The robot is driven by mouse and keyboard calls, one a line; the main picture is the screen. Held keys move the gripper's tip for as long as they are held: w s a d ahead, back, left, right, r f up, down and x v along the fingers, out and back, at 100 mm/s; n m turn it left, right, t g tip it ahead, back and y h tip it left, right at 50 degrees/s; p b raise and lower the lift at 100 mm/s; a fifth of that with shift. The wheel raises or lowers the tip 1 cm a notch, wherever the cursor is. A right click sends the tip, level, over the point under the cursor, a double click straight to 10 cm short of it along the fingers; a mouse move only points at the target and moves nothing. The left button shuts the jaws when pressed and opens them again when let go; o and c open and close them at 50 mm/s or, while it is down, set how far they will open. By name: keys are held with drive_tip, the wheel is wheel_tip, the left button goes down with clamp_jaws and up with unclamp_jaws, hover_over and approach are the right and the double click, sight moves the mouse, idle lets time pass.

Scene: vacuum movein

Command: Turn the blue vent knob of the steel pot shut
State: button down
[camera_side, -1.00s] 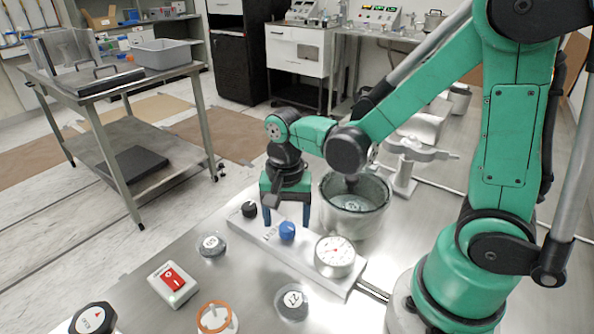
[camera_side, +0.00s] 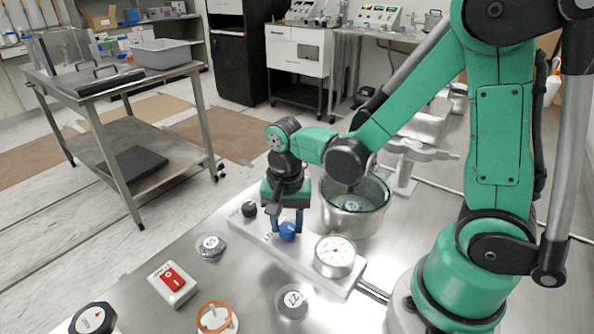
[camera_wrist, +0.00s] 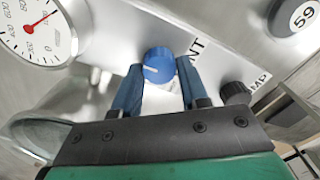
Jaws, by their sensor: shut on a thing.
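The blue vent knob (camera_side: 287,232) sits on a pale manifold block (camera_side: 268,246) in front of the steel pot (camera_side: 352,219). My gripper (camera_side: 288,229) points down over the block, and its blue fingers are shut on the knob from both sides. In the wrist view the knob (camera_wrist: 158,64) is between the fingertips of my gripper (camera_wrist: 160,72), with a short white pointer line on its top pointing left. Part of the label beside it, ending in "NT", shows; a finger hides the rest.
A black knob (camera_side: 249,208) and a dial gauge (camera_side: 335,256) flank the blue knob on the block. A red rocker switch box (camera_side: 172,284), numbered round lids (camera_side: 211,245) and an orange-ringed piece (camera_side: 217,317) stand nearby. Bare steel tabletop lies between them.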

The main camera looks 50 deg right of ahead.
drive_tip(key=shift+n, duration=0.4)
drive_tip(key=n, duration=0.3)
drive_tip(key=shift+n, duration=0.4)
drive_tip(key=n, duration=0.4)
drive_tip(key=shift+a+n, duration=0.1)
drive_tip(key=shift+n, duration=0.2)
drive_tip(key=n, duration=0.8)
drive_tip(key=shift+n, duration=0.3)
drive_tip(key=shift+c, duration=2.3)
unclamp_jaws()
